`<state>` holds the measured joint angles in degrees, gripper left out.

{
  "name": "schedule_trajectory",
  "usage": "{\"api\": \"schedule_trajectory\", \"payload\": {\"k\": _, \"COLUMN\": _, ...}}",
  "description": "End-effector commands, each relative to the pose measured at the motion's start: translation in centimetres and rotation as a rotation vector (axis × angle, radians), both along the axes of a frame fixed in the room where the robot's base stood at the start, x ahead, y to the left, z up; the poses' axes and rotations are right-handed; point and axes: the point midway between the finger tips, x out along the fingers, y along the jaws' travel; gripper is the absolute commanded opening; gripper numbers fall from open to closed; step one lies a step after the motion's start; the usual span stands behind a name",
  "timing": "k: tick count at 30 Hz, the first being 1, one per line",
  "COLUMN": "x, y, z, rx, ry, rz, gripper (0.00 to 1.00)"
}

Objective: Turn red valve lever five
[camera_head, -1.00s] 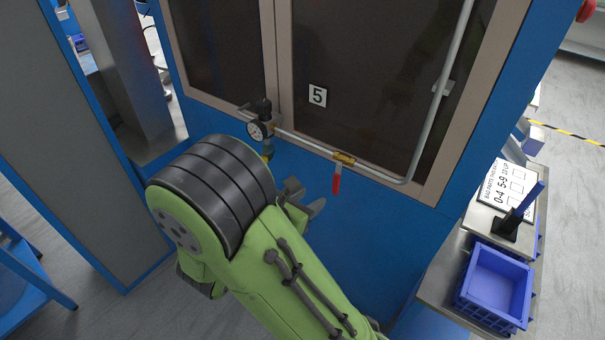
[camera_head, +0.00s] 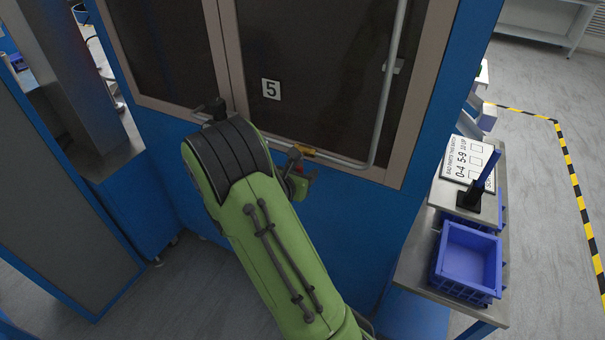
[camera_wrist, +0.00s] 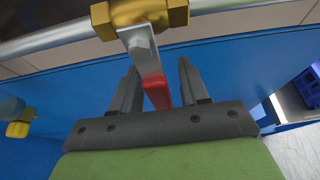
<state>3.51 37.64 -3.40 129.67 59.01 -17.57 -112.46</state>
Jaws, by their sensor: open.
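The red lever (camera_wrist: 156,92) hangs from the brass valve (camera_wrist: 140,14) on a grey pipe. In the wrist view it lies between the two fingers of my open gripper (camera_wrist: 160,80), with a gap visible on at least the right side. In the head view, the brass valve (camera_head: 304,151) sits on the pipe below the panel marked 5 (camera_head: 271,89). My gripper (camera_head: 303,182) is just beneath it, and little of the red lever shows there. I cannot tell whether a finger touches the lever.
The pipe (camera_head: 378,120) runs up the right of the dark window. A yellow fitting (camera_wrist: 18,128) is at the left in the wrist view. A cart with a blue bin (camera_head: 468,255) and a sign (camera_head: 468,160) stands to the right. Floor is free beyond it.

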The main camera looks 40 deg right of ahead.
Motion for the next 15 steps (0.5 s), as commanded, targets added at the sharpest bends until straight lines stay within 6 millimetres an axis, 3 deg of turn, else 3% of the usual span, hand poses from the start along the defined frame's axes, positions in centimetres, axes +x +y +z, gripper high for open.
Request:
{"api": "schedule_trajectory", "payload": {"k": 3, "x": 0.0, "y": 0.03, "z": 0.03, "rx": 0.0, "ry": 0.0, "rz": 0.0, "gripper": 0.45}}
{"api": "schedule_trajectory", "payload": {"k": 12, "x": -0.01, "y": 0.07, "z": 0.05, "rx": 0.0, "ry": -0.001, "rz": 0.0, "gripper": 0.0}}
{"api": "schedule_trajectory", "payload": {"k": 15, "x": -0.02, "y": 0.08, "z": 0.04, "rx": 0.0, "ry": -0.001, "rz": 0.0, "gripper": 0.0}}
